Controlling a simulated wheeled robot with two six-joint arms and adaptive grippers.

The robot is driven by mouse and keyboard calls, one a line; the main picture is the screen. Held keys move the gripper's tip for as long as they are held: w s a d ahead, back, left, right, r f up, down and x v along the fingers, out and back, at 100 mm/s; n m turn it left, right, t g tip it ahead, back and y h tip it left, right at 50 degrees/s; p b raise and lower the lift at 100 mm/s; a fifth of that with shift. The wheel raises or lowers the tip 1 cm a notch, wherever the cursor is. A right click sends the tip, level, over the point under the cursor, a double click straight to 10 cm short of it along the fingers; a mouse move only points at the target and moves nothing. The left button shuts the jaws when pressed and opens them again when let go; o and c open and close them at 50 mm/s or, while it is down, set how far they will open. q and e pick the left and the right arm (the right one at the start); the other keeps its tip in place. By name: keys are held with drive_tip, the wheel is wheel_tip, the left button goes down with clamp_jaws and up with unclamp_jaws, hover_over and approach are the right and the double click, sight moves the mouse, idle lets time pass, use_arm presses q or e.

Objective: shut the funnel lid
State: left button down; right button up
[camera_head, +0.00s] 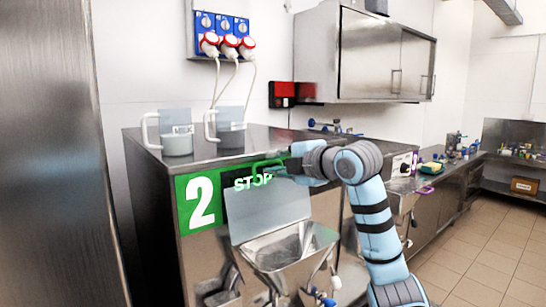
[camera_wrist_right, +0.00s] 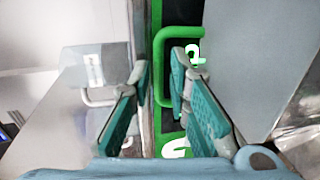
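The funnel lid (camera_head: 268,208) is a grey flat panel standing raised and tilted back above the steel funnel (camera_head: 292,250), against the front of the machine marked 2. It also shows at the right of the right wrist view (camera_wrist_right: 250,60). A green handle (camera_head: 256,167) is at its upper edge. In the right wrist view the green handle (camera_wrist_right: 160,68) lies between the fingers of my right gripper (camera_wrist_right: 160,85). Those fingers are apart, and I see no clear contact with the handle. In the head view my right gripper (camera_head: 284,168) is at the handle's right end. My left gripper is out of view.
Two clear-lidded containers (camera_head: 177,142) (camera_head: 229,132) with white handles stand on the machine's top (camera_head: 200,157). A second machine with a purple handle (camera_head: 425,190) is to the right. A steel wall cabinet (camera_head: 365,55) hangs behind. Tiled floor (camera_head: 485,240) is open at the right.

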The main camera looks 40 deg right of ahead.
drive_tip(key=shift+w+a+f, duration=0.1)
drive_tip(key=shift+w+a, duration=0.1)
drive_tip(key=shift+w, duration=0.45)
drive_tip(key=shift+s+a, duration=0.1)
drive_tip(key=shift+s, duration=0.25)
drive_tip(key=shift+d, duration=0.2)
drive_tip(key=shift+c, duration=0.3)
drive_tip(key=shift+w+d, duration=0.1)
clamp_jaws()
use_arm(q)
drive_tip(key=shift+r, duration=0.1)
use_arm(e)
drive_tip(key=shift+f, duration=0.1)
